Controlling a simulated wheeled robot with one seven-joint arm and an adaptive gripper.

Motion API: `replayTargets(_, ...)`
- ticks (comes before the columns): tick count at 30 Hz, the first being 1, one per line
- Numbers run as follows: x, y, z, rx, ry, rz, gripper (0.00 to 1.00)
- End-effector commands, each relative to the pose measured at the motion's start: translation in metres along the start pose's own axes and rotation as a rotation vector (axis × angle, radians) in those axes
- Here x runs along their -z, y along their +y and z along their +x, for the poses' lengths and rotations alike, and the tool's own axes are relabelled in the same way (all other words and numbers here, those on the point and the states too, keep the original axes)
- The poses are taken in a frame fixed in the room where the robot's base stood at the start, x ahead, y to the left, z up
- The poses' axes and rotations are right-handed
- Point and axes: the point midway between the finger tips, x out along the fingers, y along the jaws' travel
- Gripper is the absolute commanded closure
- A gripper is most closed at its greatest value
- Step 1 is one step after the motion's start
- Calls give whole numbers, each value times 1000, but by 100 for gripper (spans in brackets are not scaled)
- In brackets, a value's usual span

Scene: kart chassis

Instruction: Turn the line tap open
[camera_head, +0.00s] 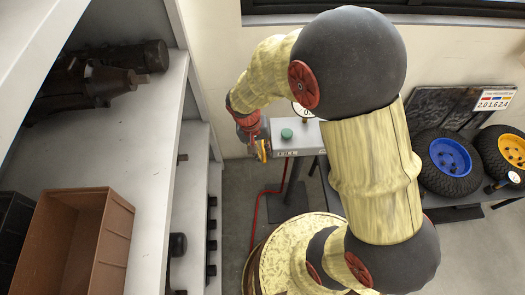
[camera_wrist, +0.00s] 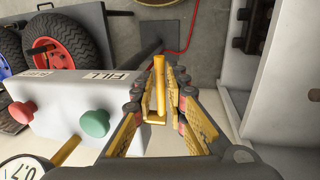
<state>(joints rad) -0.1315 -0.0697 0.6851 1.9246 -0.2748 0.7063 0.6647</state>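The line tap's yellow lever (camera_wrist: 158,88) shows in the wrist view as a narrow bar beside the grey-white box marked FILL (camera_wrist: 75,110). My gripper (camera_wrist: 159,82) is open, with one finger on each side of the lever. A gap seems to show on both sides of the bar, though contact low down is hard to judge. In the head view my gripper (camera_head: 256,138) is at the left end of the FILL box (camera_head: 300,147), mostly hiding the tap. The tap's body is largely hidden.
The box carries a green button (camera_wrist: 95,123) and a red button (camera_wrist: 22,112). A gauge (camera_wrist: 20,168) stands close by. Shelves (camera_head: 185,190) with a brown bin (camera_head: 75,240) are at left. Wheels (camera_head: 448,160) lie at right. A red hose (camera_head: 258,205) runs over the floor.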

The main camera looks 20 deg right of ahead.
Motion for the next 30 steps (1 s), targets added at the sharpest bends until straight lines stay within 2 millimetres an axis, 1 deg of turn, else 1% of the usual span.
replayTargets(1,0,0,0,0,0,0,91)
replayTargets(6,0,0,0,0,0,0,100)
replayTargets(30,0,0,-2,0,-8,-1,100)
